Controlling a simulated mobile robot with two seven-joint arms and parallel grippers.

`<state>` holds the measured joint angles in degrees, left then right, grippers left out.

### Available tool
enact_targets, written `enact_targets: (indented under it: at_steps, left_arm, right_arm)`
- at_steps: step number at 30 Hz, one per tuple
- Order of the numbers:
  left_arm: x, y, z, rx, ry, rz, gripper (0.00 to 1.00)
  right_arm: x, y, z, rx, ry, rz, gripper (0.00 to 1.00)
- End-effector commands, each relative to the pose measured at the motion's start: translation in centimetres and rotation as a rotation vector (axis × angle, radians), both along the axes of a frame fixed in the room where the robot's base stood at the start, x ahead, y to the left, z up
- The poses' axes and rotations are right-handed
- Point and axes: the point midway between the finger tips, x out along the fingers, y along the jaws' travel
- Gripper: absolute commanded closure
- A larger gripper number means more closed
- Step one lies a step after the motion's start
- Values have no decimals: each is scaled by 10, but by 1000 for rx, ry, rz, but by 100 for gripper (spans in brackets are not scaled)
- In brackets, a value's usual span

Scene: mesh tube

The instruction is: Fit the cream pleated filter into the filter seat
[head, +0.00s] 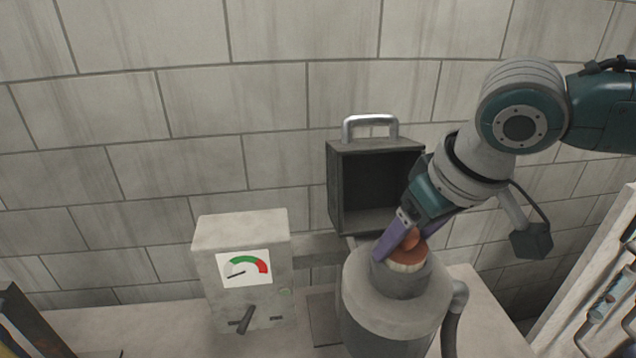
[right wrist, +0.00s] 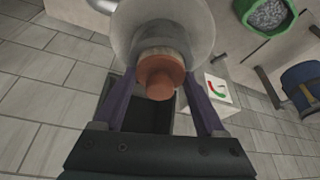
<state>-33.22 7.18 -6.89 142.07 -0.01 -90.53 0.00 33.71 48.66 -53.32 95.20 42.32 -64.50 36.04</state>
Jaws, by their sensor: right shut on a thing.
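The cream pleated filter (head: 404,266) has an orange-brown cap with a knob on top. In the head view a short cream band shows at the mouth of the filter seat (head: 398,285), a grey collar on a round canister. The filter's lower part is hidden, and I cannot tell how deep it sits. My right gripper (head: 405,246) comes down at a tilt from the upper right, its purple fingers shut on the filter's top. In the right wrist view the fingers flank the orange-brown knob (right wrist: 160,80). My left gripper is not in view.
A box with a gauge (head: 243,268) stands left of the canister. A dark open-fronted box with a metal handle (head: 371,124) is behind it. A hose curves down the canister's right side. The wrist view shows a green bin of grey granules (right wrist: 268,14) and a blue container (right wrist: 303,85).

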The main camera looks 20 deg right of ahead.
Motion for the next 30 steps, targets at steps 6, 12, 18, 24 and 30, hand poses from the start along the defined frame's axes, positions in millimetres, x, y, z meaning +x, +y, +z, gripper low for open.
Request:
enact_targets:
  at_steps: [6,12,18,24,30]
  left_arm:
    - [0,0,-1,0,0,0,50]
    - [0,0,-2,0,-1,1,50]
    - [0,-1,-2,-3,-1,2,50]
    - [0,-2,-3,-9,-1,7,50]
    - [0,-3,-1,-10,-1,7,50]
  right_arm:
    - [0,0,-1,0,-1,0,82]
    - [0,0,-7,0,0,0,26]
    - [-1,0,-8,-1,3,0,3]
    - [-2,1,-9,2,6,1,0]
    - [-3,2,0,4,7,3,0]
